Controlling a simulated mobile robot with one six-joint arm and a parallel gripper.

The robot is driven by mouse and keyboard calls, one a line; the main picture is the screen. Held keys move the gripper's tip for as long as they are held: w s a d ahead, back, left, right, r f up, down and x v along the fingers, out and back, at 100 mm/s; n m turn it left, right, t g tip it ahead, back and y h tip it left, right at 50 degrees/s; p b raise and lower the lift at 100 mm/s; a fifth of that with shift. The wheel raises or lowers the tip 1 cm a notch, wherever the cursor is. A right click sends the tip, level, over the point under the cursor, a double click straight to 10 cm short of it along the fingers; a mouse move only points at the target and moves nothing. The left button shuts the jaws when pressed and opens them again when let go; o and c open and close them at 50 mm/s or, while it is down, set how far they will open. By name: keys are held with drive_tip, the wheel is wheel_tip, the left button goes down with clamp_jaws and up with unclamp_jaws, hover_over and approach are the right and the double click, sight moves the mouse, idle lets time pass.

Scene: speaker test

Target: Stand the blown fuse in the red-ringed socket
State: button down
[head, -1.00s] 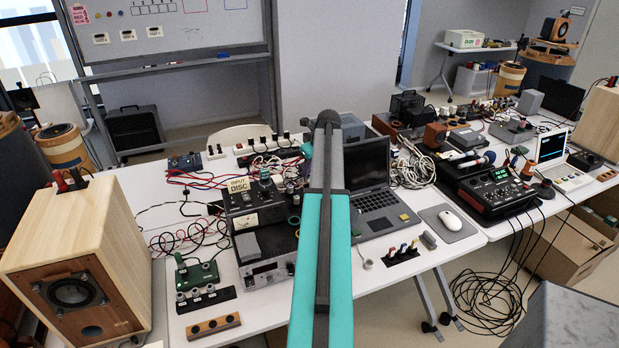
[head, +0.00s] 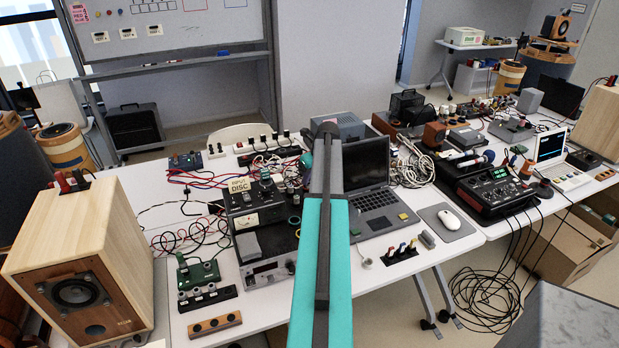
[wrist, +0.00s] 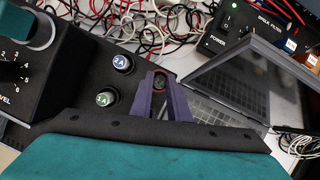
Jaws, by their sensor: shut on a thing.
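My gripper (wrist: 161,79) shows in the wrist view as two purple fingers, close together over the dark panel of a device. It is shut on a small dark round thing (wrist: 161,84), likely the blown fuse, seen nearly end-on. A red ring (wrist: 159,73) shows around it at the fingertips, likely the red-ringed socket. I cannot tell whether the fuse is inside the socket or above it. To the left on the panel are two round holders, a blue one marked 2A (wrist: 122,63) and a green one marked 3A (wrist: 105,97). In the head view my arm hides the gripper.
An open laptop (wrist: 240,85) stands close on the right, also in the head view (head: 375,205). Red, white and black cables (wrist: 150,20) lie behind the panel.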

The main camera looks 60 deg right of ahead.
drive_tip(key=shift+f, duration=0.2)
drive_tip(key=c, duration=1.7)
unclamp_jaws()
drive_tip(key=shift+r, duration=0.3)
drive_tip(key=shift+b+v, duration=1.4)
drive_tip(key=shift+v, duration=4.6)
drive_tip(key=shift+w, duration=0.1)
